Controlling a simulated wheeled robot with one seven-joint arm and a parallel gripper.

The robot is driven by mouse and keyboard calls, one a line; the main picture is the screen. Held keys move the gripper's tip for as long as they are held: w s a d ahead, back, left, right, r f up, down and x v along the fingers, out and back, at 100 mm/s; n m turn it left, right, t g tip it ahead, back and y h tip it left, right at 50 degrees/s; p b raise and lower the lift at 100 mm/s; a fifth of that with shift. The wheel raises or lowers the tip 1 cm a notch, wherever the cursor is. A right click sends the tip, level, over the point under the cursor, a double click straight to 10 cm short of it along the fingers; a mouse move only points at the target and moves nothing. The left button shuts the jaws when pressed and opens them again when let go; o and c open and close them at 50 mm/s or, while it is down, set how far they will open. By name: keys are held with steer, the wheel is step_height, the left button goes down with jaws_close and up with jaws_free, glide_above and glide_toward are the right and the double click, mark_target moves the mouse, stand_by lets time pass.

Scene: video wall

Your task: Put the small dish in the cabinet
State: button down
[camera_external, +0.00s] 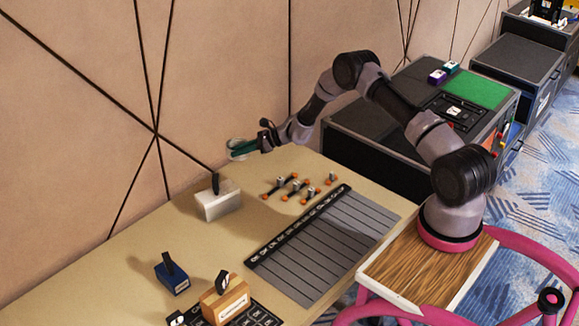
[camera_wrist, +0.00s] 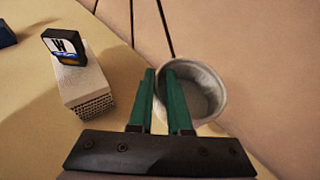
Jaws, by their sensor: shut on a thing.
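The small dish (camera_wrist: 207,88) is a round grey bowl, seen in the wrist view just right of the fingertips. My gripper (camera_wrist: 160,72) has green fingers shut on the dish's near left rim. In the external view my gripper (camera_external: 238,149) is at the far edge of the tan table, close to the wall; the dish is hard to make out there. A dark grey cabinet (camera_external: 372,152) stands beyond the table, behind my arm. I cannot tell whether its front is open.
Several orange-and-grey pieces (camera_external: 292,186) and a grey slatted board (camera_external: 325,245) lie on the table (camera_external: 120,250). A blue stamp (camera_external: 172,277) and wooden box (camera_external: 226,300) are in front. More dark cabinets (camera_external: 515,75) stand right.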

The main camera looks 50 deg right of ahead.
steer(key=s+d+m+t+h, duration=0.15)
steer(key=s+d, duration=0.25)
steer(key=d, duration=0.8)
steer(key=s+d+m+h, duration=0.2)
steer(key=s+d, duration=0.3)
steer(key=d, duration=0.7)
steer(key=s+d+m+t+h, duration=0.15)
steer(key=s+d, duration=0.25)
steer(key=d, duration=0.8)
steer(key=s+d+m+h, duration=0.65)
steer(key=s+d, duration=1.65)
steer(key=s, duration=0.4)
steer(key=shift+n, duration=0.45)
step_height(320, 180, down, 4)
steer(key=shift+d+f, duration=0.1)
steer(key=shift+f, duration=2.5)
steer(key=shift+f, duration=0.1)
steer(key=c, duration=0.9)
jaws_free()
steer(key=shift+o, duration=0.2)
